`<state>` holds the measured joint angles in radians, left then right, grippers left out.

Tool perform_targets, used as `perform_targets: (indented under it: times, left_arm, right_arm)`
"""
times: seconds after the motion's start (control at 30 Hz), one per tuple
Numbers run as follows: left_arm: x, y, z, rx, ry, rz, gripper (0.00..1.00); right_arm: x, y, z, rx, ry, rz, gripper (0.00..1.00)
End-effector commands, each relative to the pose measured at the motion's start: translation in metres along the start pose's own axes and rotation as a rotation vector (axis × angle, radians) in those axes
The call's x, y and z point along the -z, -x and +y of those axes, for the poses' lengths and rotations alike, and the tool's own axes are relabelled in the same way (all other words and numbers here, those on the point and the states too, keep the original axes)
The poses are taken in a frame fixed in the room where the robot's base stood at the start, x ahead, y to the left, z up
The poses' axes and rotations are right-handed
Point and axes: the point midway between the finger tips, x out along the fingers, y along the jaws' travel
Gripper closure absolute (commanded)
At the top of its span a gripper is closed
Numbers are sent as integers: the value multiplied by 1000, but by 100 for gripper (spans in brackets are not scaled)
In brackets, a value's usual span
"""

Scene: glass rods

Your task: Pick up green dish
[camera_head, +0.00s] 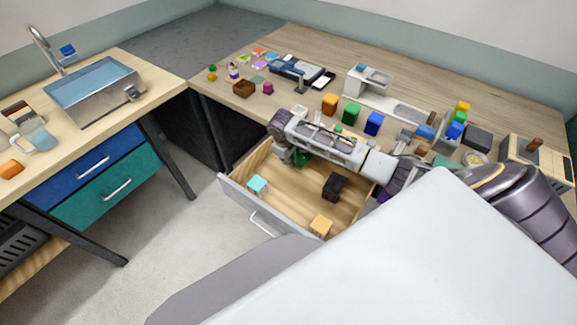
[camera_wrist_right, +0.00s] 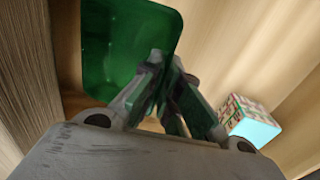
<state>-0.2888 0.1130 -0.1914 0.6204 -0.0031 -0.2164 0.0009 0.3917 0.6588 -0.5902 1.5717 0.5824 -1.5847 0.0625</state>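The green dish (camera_wrist_right: 125,45) is a glossy, dark green, rounded square piece, seen large in the right wrist view. In the head view only a bit of green (camera_head: 301,158) shows below my right gripper, inside the open drawer. My right gripper (camera_head: 282,142) reaches down into the drawer from the right. In the wrist view its fingers (camera_wrist_right: 167,75) are close together, one on each side of the dish's right edge, with the edge between them. The dish looks tilted up on its side. My left gripper is not in view.
The open drawer (camera_head: 238,204) holds a teal-topped block (camera_head: 257,185), a black block (camera_head: 334,186) and an orange-topped block (camera_head: 321,226). The desk above carries several coloured blocks, a white device (camera_head: 370,80) and a tray (camera_head: 297,70). The drawer's middle floor is clear.

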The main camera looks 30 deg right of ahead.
Motion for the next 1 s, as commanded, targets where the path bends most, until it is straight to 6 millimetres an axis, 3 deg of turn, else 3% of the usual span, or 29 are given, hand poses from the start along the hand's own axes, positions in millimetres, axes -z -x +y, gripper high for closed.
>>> perform_targets:
  times: [0.17,0.37,1.0]
  left_arm:
    - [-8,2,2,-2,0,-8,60]
    - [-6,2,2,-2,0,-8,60]
    - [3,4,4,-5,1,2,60]
  right_arm:
    - [1,27,5,-2,-1,3,100]
    - [-14,27,-12,-1,1,0,100]
    - [-82,40,-94,0,3,0,100]
